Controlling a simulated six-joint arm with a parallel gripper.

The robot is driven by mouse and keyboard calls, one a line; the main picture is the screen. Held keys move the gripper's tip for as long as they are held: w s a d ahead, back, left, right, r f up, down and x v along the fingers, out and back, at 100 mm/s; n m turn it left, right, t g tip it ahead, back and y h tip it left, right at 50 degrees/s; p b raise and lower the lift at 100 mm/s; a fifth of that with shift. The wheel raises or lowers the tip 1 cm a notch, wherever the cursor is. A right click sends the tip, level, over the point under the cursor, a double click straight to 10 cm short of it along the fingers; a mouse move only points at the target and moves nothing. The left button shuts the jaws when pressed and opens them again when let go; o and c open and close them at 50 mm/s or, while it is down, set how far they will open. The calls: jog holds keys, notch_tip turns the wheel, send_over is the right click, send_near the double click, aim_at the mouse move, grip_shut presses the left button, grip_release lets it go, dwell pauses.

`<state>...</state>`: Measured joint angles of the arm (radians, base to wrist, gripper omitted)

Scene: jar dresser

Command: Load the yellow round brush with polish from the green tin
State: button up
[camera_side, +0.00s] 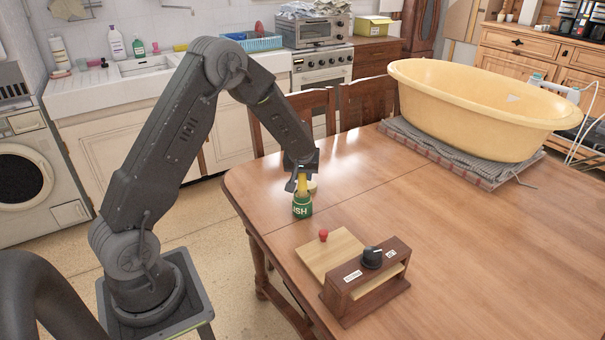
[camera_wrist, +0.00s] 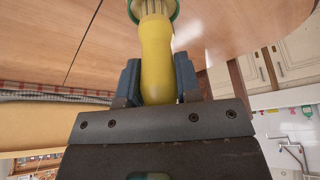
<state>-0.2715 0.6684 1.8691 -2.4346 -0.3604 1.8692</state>
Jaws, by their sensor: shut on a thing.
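The yellow round brush (camera_side: 301,188) is held by my gripper (camera_side: 302,176), head down, at the green tin (camera_side: 302,207) near the table's far left edge. In the wrist view my gripper (camera_wrist: 157,64) has its two fingers closed on either side of the yellow brush handle (camera_wrist: 156,42). Pale bristles show at the handle's far end, against the opening of the green tin (camera_wrist: 176,12), of which only part of the rim is seen. The brush head seems to be in or at the tin's mouth; how deep, and any polish, is hidden.
A wooden board (camera_side: 330,250) with a red knob (camera_side: 323,235) lies in front of the tin, joined to a brown block (camera_side: 365,283) with a black dial (camera_side: 372,258). A small cream thing (camera_side: 312,186) is behind the brush. A yellow tub (camera_side: 480,100) stands at the back right.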

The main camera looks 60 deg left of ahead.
jog(key=shift+f, duration=0.1)
dwell(0.3)
jog(key=shift+r, duration=3.55)
